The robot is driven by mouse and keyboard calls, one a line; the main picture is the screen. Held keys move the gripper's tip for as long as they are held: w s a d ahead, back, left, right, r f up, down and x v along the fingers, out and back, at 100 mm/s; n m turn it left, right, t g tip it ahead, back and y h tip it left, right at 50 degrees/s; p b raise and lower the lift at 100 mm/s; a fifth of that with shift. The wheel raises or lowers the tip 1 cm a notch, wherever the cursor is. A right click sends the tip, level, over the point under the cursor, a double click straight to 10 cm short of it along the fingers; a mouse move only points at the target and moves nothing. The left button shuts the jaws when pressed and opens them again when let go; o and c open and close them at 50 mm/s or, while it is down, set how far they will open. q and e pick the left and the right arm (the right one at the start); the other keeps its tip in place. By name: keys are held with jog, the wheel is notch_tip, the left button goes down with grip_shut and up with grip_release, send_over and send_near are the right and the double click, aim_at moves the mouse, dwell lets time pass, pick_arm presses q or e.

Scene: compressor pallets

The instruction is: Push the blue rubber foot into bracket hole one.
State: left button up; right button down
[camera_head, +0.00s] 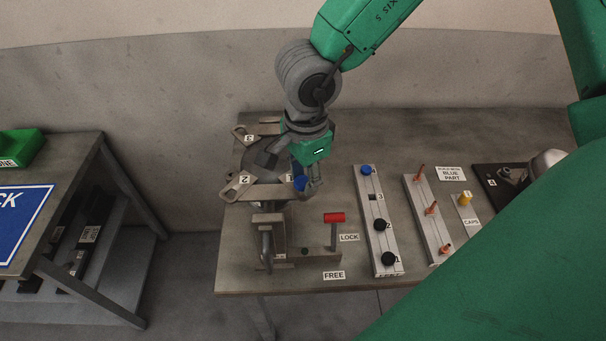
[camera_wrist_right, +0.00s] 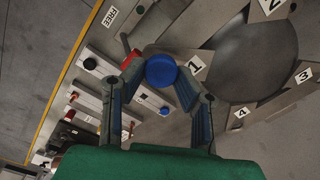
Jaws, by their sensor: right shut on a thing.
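My right gripper (camera_head: 305,184) is shut on a blue rubber foot (camera_head: 300,184), which also shows between the fingertips in the wrist view (camera_wrist_right: 161,71). The foot is close beside the label 1 (camera_wrist_right: 195,65) on one arm of the metal bracket (camera_head: 240,187). The bracket has numbered arms around a round dark body (camera_wrist_right: 252,57). Hole one is hidden from the head view by the gripper. I cannot tell whether the foot touches the bracket or sits over the hole. My left gripper is not in view.
A foot rack (camera_head: 378,215) holds another blue foot (camera_head: 367,170) and two black feet; slot 3 is empty. A red-handled lever (camera_head: 334,218) stands near the LOCK label. A rack of orange-tipped pins (camera_head: 431,210) and a caps plate (camera_head: 465,215) stand further right.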

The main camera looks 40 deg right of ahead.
aim_at(306, 178)
jog(key=shift+d, duration=0.3)
jog(key=shift+a+f, duration=0.2)
jog(key=shift+d+f, duration=0.1)
jog(key=shift+f, duration=0.55)
jog(key=c, duration=1.2)
grip_release()
jog(key=shift+o, duration=0.2)
jog(key=shift+r, duration=0.15)
jog(key=shift+r, duration=0.3)
notch_tip(306, 178, up, 11)
